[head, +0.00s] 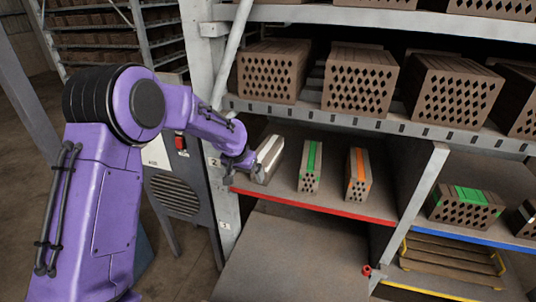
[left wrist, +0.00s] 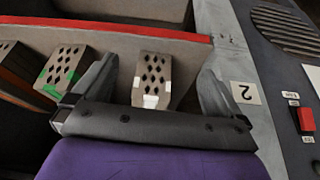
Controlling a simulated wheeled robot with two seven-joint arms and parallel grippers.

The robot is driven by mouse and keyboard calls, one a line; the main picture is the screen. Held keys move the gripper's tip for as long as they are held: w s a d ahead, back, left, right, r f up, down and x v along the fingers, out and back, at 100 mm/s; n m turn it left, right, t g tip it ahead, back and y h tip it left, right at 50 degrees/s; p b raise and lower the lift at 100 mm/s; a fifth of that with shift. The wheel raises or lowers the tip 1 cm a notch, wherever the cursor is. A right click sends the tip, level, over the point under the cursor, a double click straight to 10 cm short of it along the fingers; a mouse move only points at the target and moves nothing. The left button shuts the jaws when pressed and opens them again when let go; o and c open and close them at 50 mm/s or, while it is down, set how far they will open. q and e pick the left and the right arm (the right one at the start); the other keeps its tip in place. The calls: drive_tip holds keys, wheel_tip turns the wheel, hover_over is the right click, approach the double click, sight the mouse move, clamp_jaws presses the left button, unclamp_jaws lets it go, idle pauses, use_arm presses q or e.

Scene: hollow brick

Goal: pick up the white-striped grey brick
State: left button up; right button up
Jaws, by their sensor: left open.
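The grey brick with a white stripe (head: 270,152) lies at the left end of the red-edged shelf in the head view, partly hidden by my left gripper (head: 254,166). In the left wrist view the brick (left wrist: 153,76) shows its holed end face, with white marks at its lower edge. My left gripper (left wrist: 158,70) is open. Its two fingers stand on either side of the brick's end, with a gap visible on both sides. I cannot tell how deep the fingers reach along it. My right gripper is not in view.
A green-striped brick (head: 311,166) and an orange-striped brick (head: 358,176) stand to the right on the same shelf (head: 330,205). A grey post (head: 226,205) is close on the left. Large brown bricks (head: 360,82) fill the shelf above. Another green-striped brick (head: 466,207) lies farther right.

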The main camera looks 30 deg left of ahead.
sight(268, 159)
use_arm(q)
drive_tip(key=w+f+p, duration=0.1)
drive_tip(key=w, duration=0.2)
drive_tip(key=w+a+f+p, duration=0.1)
drive_tip(key=w, duration=0.2)
drive_tip(key=w+f+p, duration=0.1)
drive_tip(key=w+f, duration=0.1)
drive_tip(key=w, duration=0.1)
drive_tip(key=shift+w+a+f+p, duration=0.1)
drive_tip(key=shift+w+a+p, duration=0.1)
drive_tip(key=shift+w+p, duration=0.15)
drive_tip(key=shift+w+a+f, duration=0.1)
drive_tip(key=shift+w+f, duration=0.05)
drive_tip(key=shift+f, duration=0.25)
drive_tip(key=shift+r, duration=0.1)
drive_tip(key=shift+c, duration=1.2)
drive_tip(key=c, duration=1.5)
drive_tip(key=shift+r, duration=0.1)
drive_tip(key=shift+c, duration=0.3)
